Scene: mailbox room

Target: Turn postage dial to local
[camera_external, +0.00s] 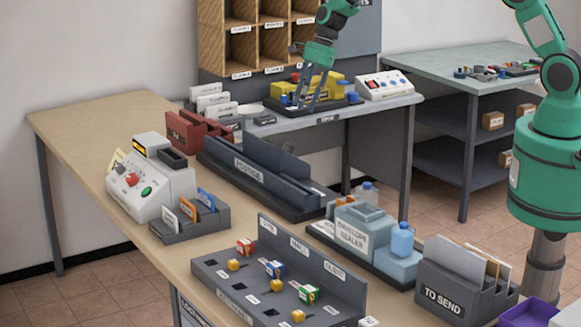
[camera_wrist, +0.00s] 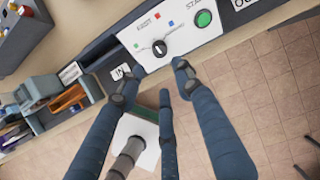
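In the wrist view a white sloped panel carries a black-and-white dial (camera_wrist: 158,47), ringed by small green, red and blue marks. A round green START button (camera_wrist: 204,18) is up and right of it. My gripper (camera_wrist: 155,82) is open and empty, its fingers spread below the dial. The right fingertip is close to the dial's lower right; contact cannot be told. The dial's exact setting is too small to read.
A white machine with red and green buttons (camera_external: 150,178) stands on the long table at left. A white box with coloured buttons (camera_external: 385,84) is right of my gripper.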

